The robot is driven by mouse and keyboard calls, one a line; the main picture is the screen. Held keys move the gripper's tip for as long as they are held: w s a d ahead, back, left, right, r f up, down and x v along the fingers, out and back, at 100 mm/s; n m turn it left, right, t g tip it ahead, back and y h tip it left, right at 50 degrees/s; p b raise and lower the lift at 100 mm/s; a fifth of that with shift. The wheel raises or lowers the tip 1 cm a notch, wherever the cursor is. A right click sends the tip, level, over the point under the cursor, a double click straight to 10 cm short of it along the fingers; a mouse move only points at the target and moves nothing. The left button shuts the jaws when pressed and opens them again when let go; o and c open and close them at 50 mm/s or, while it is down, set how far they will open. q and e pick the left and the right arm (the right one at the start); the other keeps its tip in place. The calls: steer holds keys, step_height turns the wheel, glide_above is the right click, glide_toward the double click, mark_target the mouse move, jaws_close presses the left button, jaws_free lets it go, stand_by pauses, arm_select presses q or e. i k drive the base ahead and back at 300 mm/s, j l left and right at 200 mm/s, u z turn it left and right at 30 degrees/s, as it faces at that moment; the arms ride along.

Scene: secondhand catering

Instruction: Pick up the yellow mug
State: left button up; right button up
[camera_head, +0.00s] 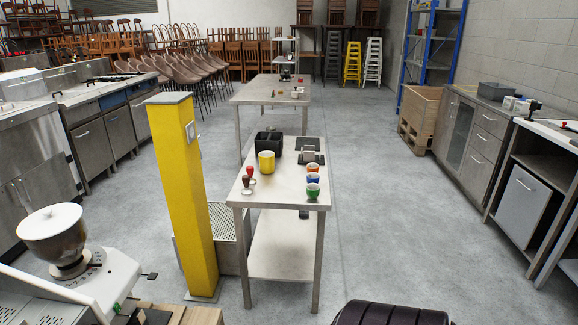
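A yellow mug (266,162) with a pale inside stands upright on the near steel table (277,195), towards its left side. It is in front of a black open box (269,142). Along the table's right edge stand smaller cups in a row: an orange one (312,168), a blue one (313,180) and a green one (313,192). Neither of my grippers shows in the head view, and nothing is touching the yellow mug.
A yellow post (182,195) stands close to the table's left side. Two red-topped tampers (248,178) are left of the mug. A white machine with a bowl (60,240) is at lower left. Floor right of the table is clear. A dark ribbed object (390,314) is at the bottom edge.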

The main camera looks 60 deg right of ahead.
mark_target(267, 161)
steer(key=z, duration=1.9)
steer(key=i+l+z, duration=0.1)
steer(key=z, duration=0.4)
steer(key=i+z, duration=0.2)
steer(key=z, duration=0.3)
steer(key=i, duration=4.9)
steer(key=i+u, duration=0.2)
steer(key=u, duration=0.25)
steer(key=i+u, duration=0.15)
steer(key=u, duration=0.3)
steer(key=i+l+u, duration=0.15)
steer(key=u, duration=0.3)
steer(key=i+l+u, duration=0.1)
steer(key=l+u, duration=0.15)
steer(key=u, duration=0.2)
